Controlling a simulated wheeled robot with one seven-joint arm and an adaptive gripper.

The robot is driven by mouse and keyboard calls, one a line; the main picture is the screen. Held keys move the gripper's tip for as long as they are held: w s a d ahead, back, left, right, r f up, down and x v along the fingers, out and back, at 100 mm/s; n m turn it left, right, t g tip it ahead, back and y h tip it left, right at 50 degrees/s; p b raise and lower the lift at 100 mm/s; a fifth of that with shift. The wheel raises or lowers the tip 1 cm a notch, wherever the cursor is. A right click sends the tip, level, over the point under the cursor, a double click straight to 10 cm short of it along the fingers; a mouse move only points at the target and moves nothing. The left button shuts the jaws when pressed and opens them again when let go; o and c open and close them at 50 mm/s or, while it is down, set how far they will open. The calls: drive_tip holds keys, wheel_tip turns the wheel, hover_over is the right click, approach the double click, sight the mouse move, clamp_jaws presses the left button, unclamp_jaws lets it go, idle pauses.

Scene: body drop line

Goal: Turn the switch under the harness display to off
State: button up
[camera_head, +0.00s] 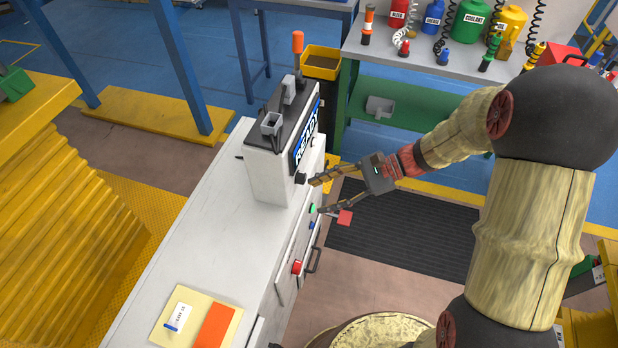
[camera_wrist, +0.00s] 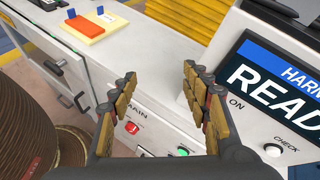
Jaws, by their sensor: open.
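The harness display (camera_head: 307,131) reads READY on the front of a grey box on a white cabinet; it also shows at the right of the wrist view (camera_wrist: 275,85). A black knob (camera_head: 301,179) shows below the display in the head view. My gripper (camera_head: 316,196) is open and empty in front of the box, one finger close to that knob; contact is unclear. In the wrist view, the right finger of my gripper (camera_wrist: 159,72) hides the panel near ON.
The cabinet front (camera_wrist: 155,112) carries a red MAIN switch (camera_wrist: 131,128), a green button (camera_wrist: 182,151) and handles. A yellow pad with an orange block (camera_head: 213,325) lies on the cabinet top. A bench (camera_head: 400,62) with bottles stands behind. Open floor matting (camera_head: 400,235) lies right of the cabinet.

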drive_tip(key=w+f+m+t+y, duration=0.2)
drive_tip(key=w+f+m+y, duration=0.1)
drive_tip(key=w+f+m, duration=0.15)
drive_tip(key=m+t+y, duration=0.1)
drive_tip(key=m+t, duration=0.4)
drive_tip(key=m, duration=0.1)
approach(305, 179)
drive_tip(key=a, duration=0.1)
drive_tip(key=shift+w+b+x, duration=0.1)
drive_tip(key=shift+b+x, duration=0.2)
drive_tip(key=shift+x, duration=1.65)
drive_tip(key=shift+w+b+x, duration=0.15)
drive_tip(key=shift+b+x, duration=0.1)
drive_tip(key=shift+x, duration=1.75)
drive_tip(key=shift+d+f, duration=0.1)
drive_tip(key=shift+c, duration=1)
drive_tip(key=c, duration=1)
drive_tip(key=shift+o, duration=0.2)
